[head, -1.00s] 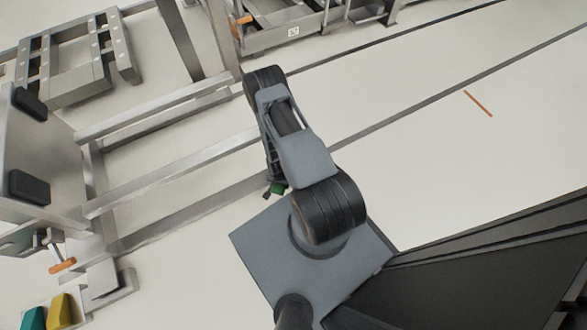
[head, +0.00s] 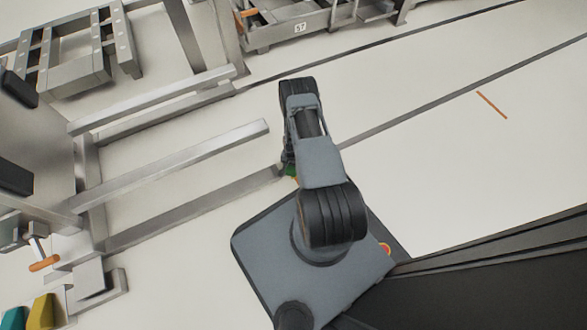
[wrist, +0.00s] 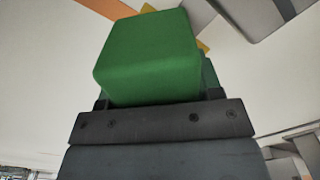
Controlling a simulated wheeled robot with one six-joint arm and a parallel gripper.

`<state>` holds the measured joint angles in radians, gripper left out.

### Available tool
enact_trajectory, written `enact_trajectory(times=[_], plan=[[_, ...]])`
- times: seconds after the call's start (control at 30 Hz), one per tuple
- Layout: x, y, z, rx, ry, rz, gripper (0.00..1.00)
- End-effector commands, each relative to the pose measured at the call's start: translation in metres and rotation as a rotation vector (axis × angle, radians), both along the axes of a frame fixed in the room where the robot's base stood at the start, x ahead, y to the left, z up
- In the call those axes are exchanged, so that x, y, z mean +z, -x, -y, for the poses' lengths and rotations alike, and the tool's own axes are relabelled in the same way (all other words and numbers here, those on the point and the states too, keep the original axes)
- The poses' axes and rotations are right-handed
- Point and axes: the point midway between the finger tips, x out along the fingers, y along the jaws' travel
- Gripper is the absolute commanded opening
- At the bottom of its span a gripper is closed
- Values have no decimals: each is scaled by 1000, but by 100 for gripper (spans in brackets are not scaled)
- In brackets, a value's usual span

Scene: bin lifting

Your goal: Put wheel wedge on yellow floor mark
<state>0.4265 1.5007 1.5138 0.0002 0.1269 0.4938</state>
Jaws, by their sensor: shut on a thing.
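A green wheel wedge (wrist: 150,55) fills the middle of the wrist view. My gripper (wrist: 157,92) is shut on it, and the block stands out beyond the dark jaw bar.
A metal frame with long rails (head: 190,160) lies left of my arm. A yellow wedge (head: 41,312) and a teal wedge (head: 14,319) stand at the lower left. A metal rack (head: 300,22) is at the back. An orange floor line (head: 491,104) lies on open floor at right.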

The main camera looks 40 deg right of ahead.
Motion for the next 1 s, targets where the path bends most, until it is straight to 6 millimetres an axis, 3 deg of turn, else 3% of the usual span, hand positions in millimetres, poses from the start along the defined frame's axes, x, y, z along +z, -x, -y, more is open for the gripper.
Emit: enact_trajectory(times=[0.33,0.77,0.8,1.0], plan=[[-38,-4,6,-1,0,0,19],[-42,-5,6,-1,1,1,19],[-42,-4,6,-1,0,0,62],[-42,-4,6,-1,0,0,81]])
